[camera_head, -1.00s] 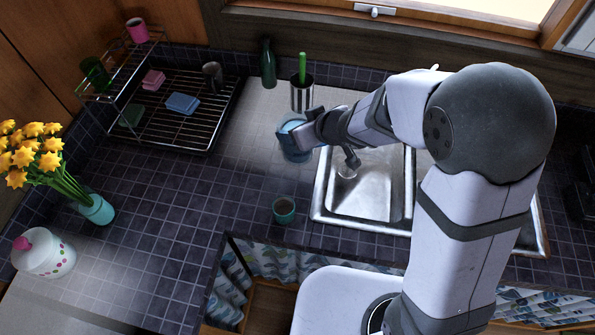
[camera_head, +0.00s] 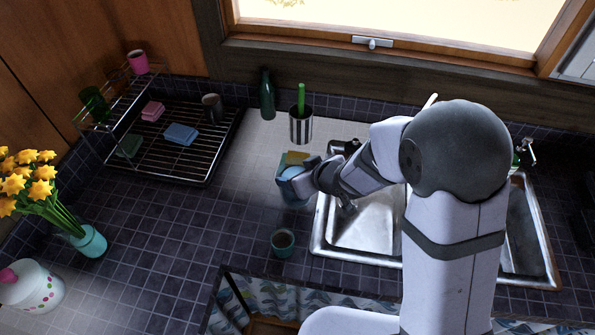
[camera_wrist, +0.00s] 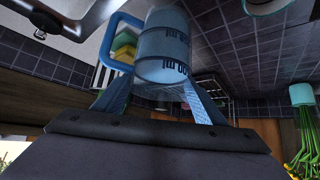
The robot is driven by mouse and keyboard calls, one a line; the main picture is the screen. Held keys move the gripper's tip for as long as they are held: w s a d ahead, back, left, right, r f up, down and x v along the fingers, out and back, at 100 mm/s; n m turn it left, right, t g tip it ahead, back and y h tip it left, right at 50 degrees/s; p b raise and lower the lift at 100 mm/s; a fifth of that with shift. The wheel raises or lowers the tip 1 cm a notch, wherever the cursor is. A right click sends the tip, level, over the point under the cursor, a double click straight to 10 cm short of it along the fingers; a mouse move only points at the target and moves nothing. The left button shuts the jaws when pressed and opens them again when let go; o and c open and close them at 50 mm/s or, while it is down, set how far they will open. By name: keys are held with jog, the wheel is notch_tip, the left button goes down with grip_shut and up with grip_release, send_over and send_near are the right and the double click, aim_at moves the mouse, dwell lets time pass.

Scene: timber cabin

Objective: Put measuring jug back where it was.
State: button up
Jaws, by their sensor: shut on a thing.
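The measuring jug (camera_head: 287,190) is blue and see-through, with printed markings. It is in my gripper (camera_head: 300,180), above the counter at the left edge of the sink. In the wrist view the jug (camera_wrist: 166,45) sits between both fingers (camera_wrist: 160,98), which are shut on it. Its blue loop handle sticks out to the left, and its markings read upside down there. My gripper hides part of the jug in the head view, and I cannot tell how high its base is.
A yellow and green item (camera_head: 295,158) stands just behind the jug. A striped canister (camera_head: 301,126) and green bottle (camera_head: 267,95) stand farther back. A teal cup (camera_head: 283,243) is in front. The dish rack (camera_head: 165,160) is left. Tiled counter (camera_head: 190,235) between them is clear.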

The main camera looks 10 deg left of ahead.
jog(key=shift+w+f, duration=0.1)
jog(key=shift+f, duration=1.55)
jog(key=shift+f+b, duration=0.15)
jog(key=shift+b, duration=0.15)
jog(key=o, duration=2.1)
jog(key=shift+f, duration=0.1)
jog(key=shift+c, duration=0.2)
jog(key=shift+r, duration=0.25)
jog(key=p+v, duration=0.1)
jog(key=v, duration=1.1)
jog(key=shift+p, duration=0.4)
